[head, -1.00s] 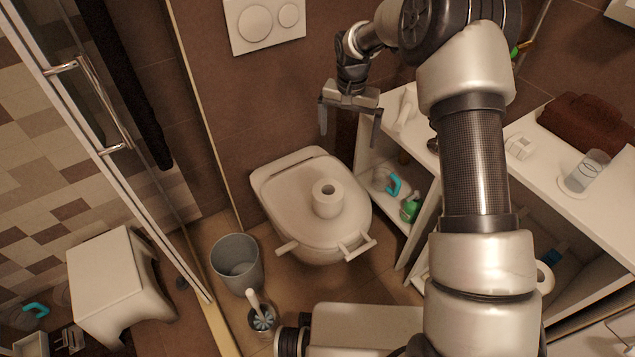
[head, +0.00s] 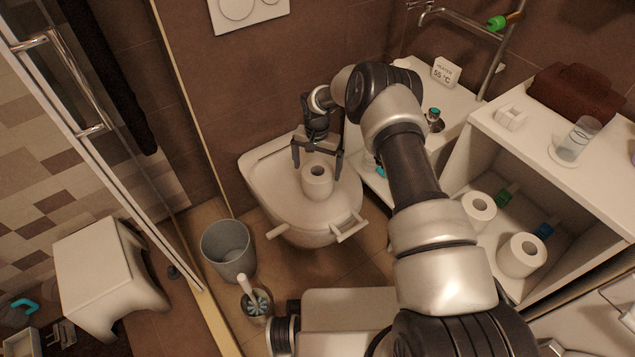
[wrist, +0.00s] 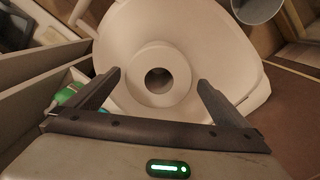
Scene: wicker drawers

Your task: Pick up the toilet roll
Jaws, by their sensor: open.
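A white toilet roll (head: 317,181) stands upright on the closed white toilet lid (head: 283,222). My gripper (head: 318,166) is open and empty, just behind and above the roll in the head view. In the wrist view the roll (wrist: 158,80) shows from above with its dark core hole. The two fingers of my gripper (wrist: 158,88) point toward it, one on each side. I cannot tell how much height lies between the fingertips and the roll.
A grey bin (head: 228,252) and a toilet brush (head: 256,302) stand left of the toilet. A white shelf unit (head: 484,138) with two more rolls, one of them a roll (head: 521,256) near the front, is on the right. A white stool (head: 100,268) stands at the left.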

